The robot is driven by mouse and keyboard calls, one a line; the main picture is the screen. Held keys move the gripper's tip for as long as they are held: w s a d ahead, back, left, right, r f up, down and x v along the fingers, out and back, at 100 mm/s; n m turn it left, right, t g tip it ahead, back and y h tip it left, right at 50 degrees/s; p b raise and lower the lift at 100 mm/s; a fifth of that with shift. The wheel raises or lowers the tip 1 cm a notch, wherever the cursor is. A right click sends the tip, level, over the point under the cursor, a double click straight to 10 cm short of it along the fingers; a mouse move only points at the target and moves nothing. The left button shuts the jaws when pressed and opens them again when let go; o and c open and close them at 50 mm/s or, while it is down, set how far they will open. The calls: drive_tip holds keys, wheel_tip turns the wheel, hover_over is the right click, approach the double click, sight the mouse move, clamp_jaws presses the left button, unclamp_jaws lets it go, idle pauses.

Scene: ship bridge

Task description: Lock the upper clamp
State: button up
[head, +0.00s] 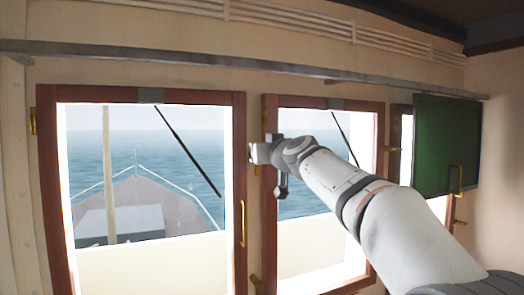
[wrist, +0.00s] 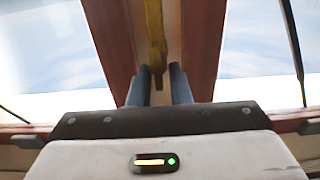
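My gripper (head: 256,153) is raised at the wall strip between the two large windows, near the upper left of the second window's frame. In the wrist view its two dark fingers (wrist: 161,72) stand apart, so it is open. A brass clamp (wrist: 155,28) runs down from the top of the wrist view, and its lower end lies between the fingers. A gap shows on both sides, and I see no firm grip. In the head view small brass parts (head: 266,140) show beside my gripper, which partly hides this spot. I cannot tell whether the clamp is locked.
The left window (head: 243,120) has a brown frame with a long brass handle (head: 243,222). Another brass fitting (head: 254,283) sits low between the windows. A grey rail (head: 200,60) runs above. A dark green panel (head: 447,145) with a brass handle is at right.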

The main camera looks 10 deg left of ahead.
clamp_jaws()
drive_tip(key=shift+m, duration=0.3)
drive_tip(key=shift+w+d+f+m+b, duration=0.2)
drive_tip(key=shift+f+m, duration=0.1)
drive_tip(key=shift+m, duration=2.55)
drive_tip(key=shift+w+d+f+m+b, duration=0.15)
drive_tip(key=shift+d+f+m+b, duration=0.15)
drive_tip(key=shift+m, duration=2.6)
drive_tip(key=shift+w+d+f+m+b, duration=0.15)
drive_tip(key=shift+f+m, duration=0.2)
drive_tip(key=shift+m, duration=2.5)
drive_tip(key=shift+o, duration=1.3)
unclamp_jaws()
drive_tip(key=shift+s+d, duration=0.1)
